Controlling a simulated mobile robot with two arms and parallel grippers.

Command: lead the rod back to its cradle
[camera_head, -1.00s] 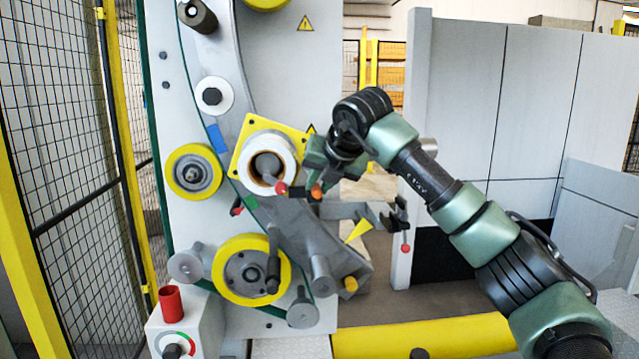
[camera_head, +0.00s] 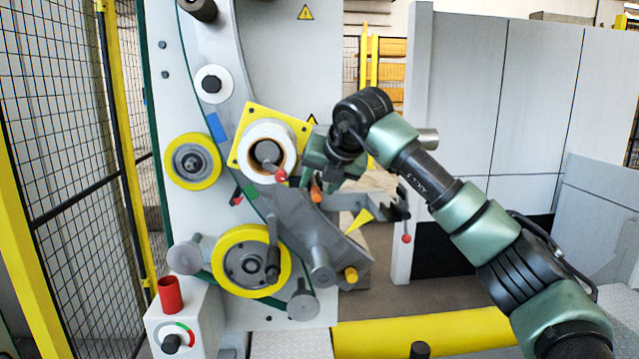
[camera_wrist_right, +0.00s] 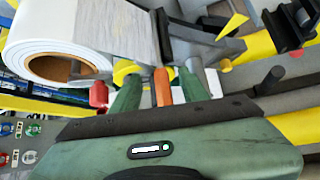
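My right gripper (camera_head: 318,178) is just right of a white roll (camera_head: 262,135). Its green fingers (camera_wrist_right: 158,88) stand either side of an orange grip (camera_wrist_right: 162,87), which I take to be the rod's. The grip also shows below the fingers in the head view (camera_head: 316,192) and keeps its place in them. The rest of the rod is hidden. A red knob (camera_head: 281,175) is just left of the fingers, apart from the grip. A dark bracket (camera_head: 397,213), possibly the cradle, is to the right. My left gripper is out of view.
The grey machine panel carries yellow rollers (camera_head: 251,262) and studs around the white roll. A yellow wedge (camera_head: 358,219) lies between the gripper and the bracket. A control box with a red cup (camera_head: 170,295) is at lower left. A mesh fence (camera_head: 60,140) closes the left.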

